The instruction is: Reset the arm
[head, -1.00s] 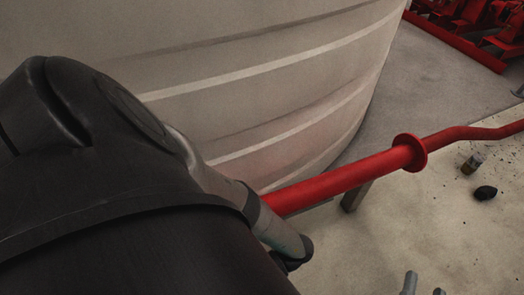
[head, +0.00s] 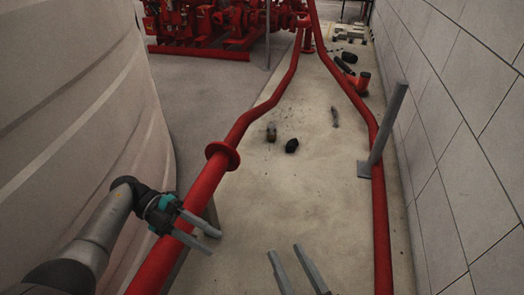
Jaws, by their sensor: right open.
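My left arm comes in from the left edge. Its gripper (head: 213,243), black with teal parts and grey fingers, is open with a gap between the fingers, and nothing shows between them. In the picture it overlaps the red pipe (head: 204,186) below the pipe's flange; I cannot tell whether it touches the pipe. My right gripper (head: 283,249) shows only as two grey fingers at the bottom centre, apart and empty over the pale floor. The rest of the right arm is out of view.
A large pale ribbed tank (head: 75,110) stands close on the left. A second red pipe (head: 380,220) with a grey post (head: 388,125) runs along the block wall (head: 450,150) on the right. A small can (head: 271,132) and a dark lump (head: 291,146) lie on the floor. Red pumps (head: 200,25) stand behind.

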